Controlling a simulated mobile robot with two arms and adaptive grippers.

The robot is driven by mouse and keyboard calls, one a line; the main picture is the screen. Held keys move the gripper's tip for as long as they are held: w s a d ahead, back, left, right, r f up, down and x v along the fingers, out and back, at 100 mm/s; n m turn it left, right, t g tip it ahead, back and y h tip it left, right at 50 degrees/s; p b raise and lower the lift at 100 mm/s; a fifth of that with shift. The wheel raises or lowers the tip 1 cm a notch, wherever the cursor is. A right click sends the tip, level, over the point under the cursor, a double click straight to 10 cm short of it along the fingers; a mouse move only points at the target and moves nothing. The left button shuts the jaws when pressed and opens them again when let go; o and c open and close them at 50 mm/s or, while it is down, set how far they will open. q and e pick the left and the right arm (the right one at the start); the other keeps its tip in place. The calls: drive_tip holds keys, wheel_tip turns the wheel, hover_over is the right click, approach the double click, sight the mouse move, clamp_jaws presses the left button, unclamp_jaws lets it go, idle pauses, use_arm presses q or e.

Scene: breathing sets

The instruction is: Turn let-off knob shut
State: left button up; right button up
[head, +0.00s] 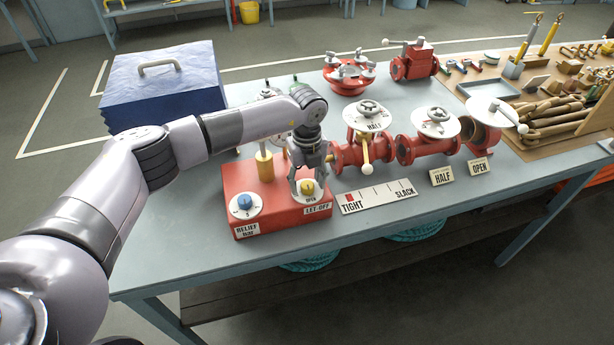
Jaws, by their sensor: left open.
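The let-off knob (307,187) is a yellow knob on a white dial at the front right of a red box (270,205). Its dial reads OPEN, and a LET-OFF label (317,209) is on the box's front edge below it. My left gripper (307,184) points down right over the knob with its fingers open around or just behind it. I cannot tell whether the fingers touch it. The blue relief knob (244,202) sits on a white dial to the left, above a RELIEF BAR label. My right gripper is not in view.
Red valves with white handwheels (434,122) stand right of the box. A TIGHT–SLACK scale (376,196) and signs HALF (442,176) and OPEN (480,167) lie in front. A blue toolbox (165,83) sits at back left. Tools cover the board at right.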

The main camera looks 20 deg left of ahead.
use_arm(q)
drive_tip(key=shift+f, duration=0.15)
drive_tip(key=shift+c, duration=0.4)
drive_tip(key=c, duration=1.1)
